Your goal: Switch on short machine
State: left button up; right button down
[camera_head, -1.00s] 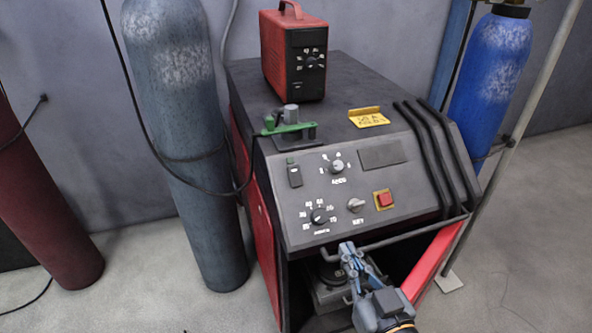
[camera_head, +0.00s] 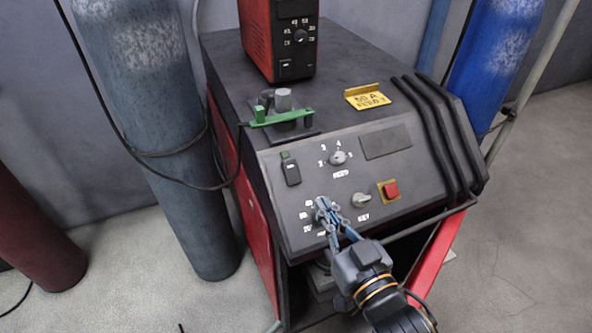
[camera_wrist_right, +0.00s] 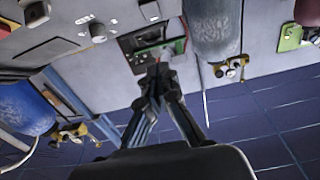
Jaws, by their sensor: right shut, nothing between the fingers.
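The large dark grey and red machine (camera_head: 340,130) has a sloped front panel. A black rocker switch (camera_head: 291,170) with a small green part is at its upper left. A grey knob (camera_head: 338,158) is right of that, and a smaller knob (camera_head: 361,200) and a red button on a yellow plate (camera_head: 390,190) sit lower. My right gripper (camera_head: 323,207) is shut and empty, its tips in front of the lower-left dial, which they mostly cover. I cannot tell whether they touch it. Its closed fingers show in the wrist view (camera_wrist_right: 158,75). My left gripper is out of view.
A small red unit (camera_head: 255,40) stands on the machine. A grey cylinder (camera_head: 150,120) with a cable is left, a blue one (camera_head: 496,60) right. A rail (camera_head: 430,222) crosses below the panel.

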jog(key=p, duration=0.3)
send_over(292, 173)
jog(key=v, duration=0.5)
jog(key=shift+w+a+f, duration=0.3)
jog(key=shift+w+f, duration=0.4)
jog(key=shift+w, duration=0.1)
jog(key=shift+w+a+f, duration=0.15)
jog(key=shift+w+f, duration=0.2)
jog(key=shift+f, duration=0.1)
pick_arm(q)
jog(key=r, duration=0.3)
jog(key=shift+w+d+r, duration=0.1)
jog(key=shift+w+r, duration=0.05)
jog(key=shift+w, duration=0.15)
pick_arm(e)
jog(key=shift+w+f, duration=0.15)
